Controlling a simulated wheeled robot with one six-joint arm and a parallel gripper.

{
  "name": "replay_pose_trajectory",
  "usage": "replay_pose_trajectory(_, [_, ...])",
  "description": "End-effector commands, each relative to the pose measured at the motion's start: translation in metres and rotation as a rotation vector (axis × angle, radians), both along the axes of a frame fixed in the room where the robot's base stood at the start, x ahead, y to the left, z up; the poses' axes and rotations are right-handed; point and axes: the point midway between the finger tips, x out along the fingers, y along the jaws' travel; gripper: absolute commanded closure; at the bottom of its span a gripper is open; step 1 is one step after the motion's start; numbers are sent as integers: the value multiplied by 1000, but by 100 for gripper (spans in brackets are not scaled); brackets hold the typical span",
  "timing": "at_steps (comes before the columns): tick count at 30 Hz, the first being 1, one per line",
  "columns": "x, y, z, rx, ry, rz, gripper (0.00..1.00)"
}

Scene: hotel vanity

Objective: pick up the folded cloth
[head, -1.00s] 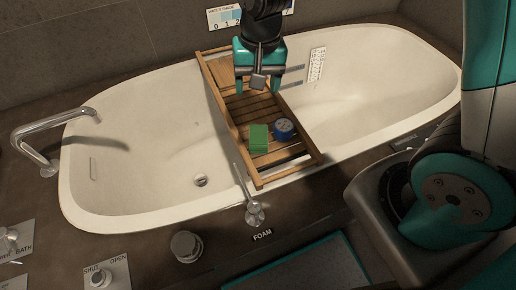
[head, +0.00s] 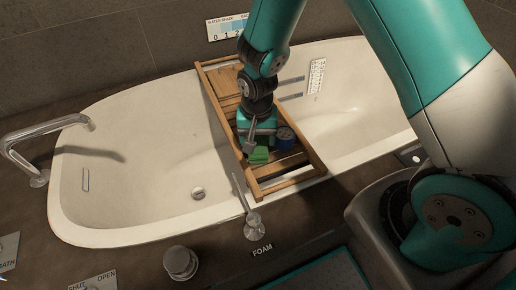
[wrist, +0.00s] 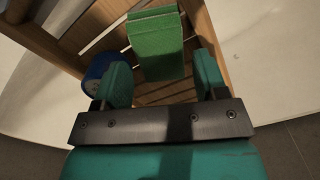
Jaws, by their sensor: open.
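The folded cloth appears as a small green block (head: 259,156) on the wooden bath tray, and it shows large in the wrist view (wrist: 157,46). My gripper (head: 257,143) is open, right at the cloth and partly covering it in the head view. In the wrist view my gripper's two fingers (wrist: 162,72) stand apart, with the cloth's near end between and beyond them and a visible gap on the right. I cannot tell exactly how far down the fingers reach beside the cloth.
A blue round tin (head: 285,135) sits on the tray close to the right of the cloth; in the wrist view it (wrist: 103,69) is just left of the left finger. The slatted wooden tray (head: 219,100) spans the white bathtub (head: 140,150). A chrome tap (head: 45,135) stands at the left.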

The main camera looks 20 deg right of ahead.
Motion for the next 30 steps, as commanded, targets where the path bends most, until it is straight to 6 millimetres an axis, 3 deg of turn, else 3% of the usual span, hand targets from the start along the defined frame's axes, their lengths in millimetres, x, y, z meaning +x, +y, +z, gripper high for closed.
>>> replay_pose_trajectory(9, [2, -3, -45, -1, 3, 0, 34])
replay_pose_trajectory(18, [1, -4, -53, -5, 3, -2, 34])
replay_pose_trajectory(21, [1, -5, -54, -6, 3, -3, 62])
replay_pose_trajectory(24, [1, -5, -55, -6, 3, -3, 67])
replay_pose_trajectory(30, [1, -5, -55, -7, 2, -5, 67])
